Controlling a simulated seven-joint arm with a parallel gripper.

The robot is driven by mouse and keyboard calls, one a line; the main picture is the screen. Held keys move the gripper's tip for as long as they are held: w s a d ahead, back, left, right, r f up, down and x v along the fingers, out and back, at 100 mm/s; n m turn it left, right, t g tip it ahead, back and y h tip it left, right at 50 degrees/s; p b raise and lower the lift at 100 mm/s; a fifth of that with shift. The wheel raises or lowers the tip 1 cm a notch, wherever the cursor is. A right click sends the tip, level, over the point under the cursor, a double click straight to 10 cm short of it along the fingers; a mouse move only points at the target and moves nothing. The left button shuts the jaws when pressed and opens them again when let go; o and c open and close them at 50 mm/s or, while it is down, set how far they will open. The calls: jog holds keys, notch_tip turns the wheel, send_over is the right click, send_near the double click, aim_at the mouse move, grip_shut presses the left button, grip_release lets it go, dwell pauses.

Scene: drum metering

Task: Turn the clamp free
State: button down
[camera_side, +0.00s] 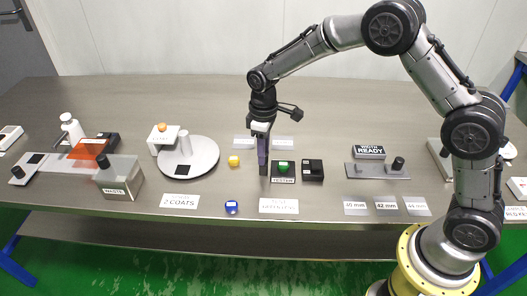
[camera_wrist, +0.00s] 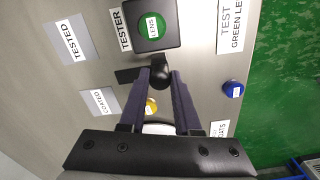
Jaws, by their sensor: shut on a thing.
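My gripper (camera_side: 262,172) points straight down just left of the tester (camera_side: 283,168), with its fingertips low near the table. In the wrist view, my gripper (camera_wrist: 159,74) is shut on a round black knob (camera_wrist: 161,78). A flat dark bar (camera_wrist: 127,76) sticks out beside the knob, right by the tester's edge. I cannot tell for sure whether this knob is the clamp. The fingers hide it in the side view. The tester (camera_wrist: 132,12) has a green disc (camera_wrist: 150,28) on its dark top.
A black block (camera_side: 313,169) stands right of the tester. A yellow piece (camera_side: 234,161), a blue piece (camera_side: 231,207) and a white round plate (camera_side: 205,160) with a post lie to the left. A grey plate (camera_side: 372,171) with a black knob is at right. The front middle has flat labels.

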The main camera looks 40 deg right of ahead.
jog(key=shift+r, duration=0.1)
dwell(0.3)
jog(key=c, duration=0.6)
grip_release()
notch_tip(320, 180, up, 14)
jog(key=shift+f, duration=0.1)
